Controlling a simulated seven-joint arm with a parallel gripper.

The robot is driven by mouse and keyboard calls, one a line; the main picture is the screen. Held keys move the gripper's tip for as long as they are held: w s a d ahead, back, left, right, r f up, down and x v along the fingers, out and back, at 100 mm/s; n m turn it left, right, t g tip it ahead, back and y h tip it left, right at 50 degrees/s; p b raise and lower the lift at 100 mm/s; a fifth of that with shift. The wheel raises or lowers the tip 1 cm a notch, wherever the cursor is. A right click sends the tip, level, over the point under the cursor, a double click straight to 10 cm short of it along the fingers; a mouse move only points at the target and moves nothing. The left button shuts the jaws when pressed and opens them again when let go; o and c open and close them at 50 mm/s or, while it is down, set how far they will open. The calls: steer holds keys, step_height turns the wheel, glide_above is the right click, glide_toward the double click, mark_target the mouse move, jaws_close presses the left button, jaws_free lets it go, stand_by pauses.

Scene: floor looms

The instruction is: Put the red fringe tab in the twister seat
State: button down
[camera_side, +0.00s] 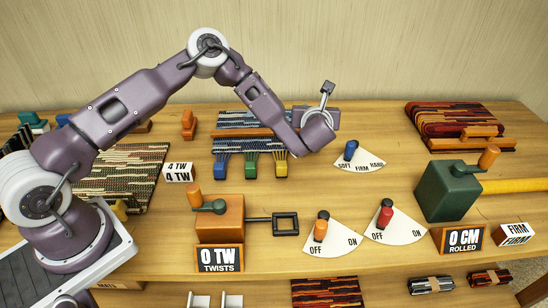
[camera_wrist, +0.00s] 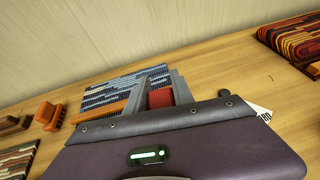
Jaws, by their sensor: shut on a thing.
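My gripper (camera_wrist: 158,92) is shut on the red fringe tab (camera_wrist: 160,97), whose red face shows between the grey fingers in the wrist view. In the side view my wrist is above the table right of the blue striped weave (camera_side: 237,145); the fingers and red tab are hidden there. The blue tab (camera_side: 221,166), green tab (camera_side: 251,164) and yellow tab (camera_side: 281,165) hang at the weave's front edge. The twister (camera_side: 219,219) is an orange box with a crank; a rod carries a dark square frame (camera_side: 286,224), apparently its seat, which looks empty.
A SOFT/FIRM/HARD dial (camera_side: 360,160) lies right of my wrist. Two OFF/ON dials (camera_side: 332,240) stand right of the twister. A green roller box (camera_side: 446,190) and a red rug (camera_side: 455,118) are at the right. Bare table lies between the tabs and the square frame.

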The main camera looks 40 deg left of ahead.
steer(key=a+r+m+t+h, duration=0.2)
steer(key=a+r+m+h, duration=0.15)
steer(key=r, duration=0.55)
steer(key=s+a+r+m+h, duration=0.1)
steer(key=s+r+m+h, duration=0.4)
steer(key=s, duration=0.8)
steer(key=s+d+f+m+g+h, duration=0.4)
steer(key=d+m+g+h, duration=0.15)
steer(key=d, duration=0.25)
steer(key=s+d+f+m+g+h, duration=0.4)
steer(key=s+d+m, duration=0.15)
steer(key=d, duration=0.25)
steer(key=s+d+f+m+g+h, duration=0.4)
steer(key=d+m, duration=0.3)
steer(key=d, duration=0.1)
steer(key=s+a+f+m+g+y, duration=0.3)
steer(key=s+f+m+g+y, duration=0.65)
steer(key=m+g+y, duration=0.5)
step_height(320, 180, up, 2)
steer(key=m+t+y, duration=0.9)
steer(key=m+t, duration=1.5)
steer(key=m, duration=0.5)
glide_above(285, 214)
steer(key=shift+m+t+h, duration=0.25)
steer(key=shift+m+t, duration=0.05)
step_height(285, 214, down, 10)
steer(key=shift+r, duration=0.15)
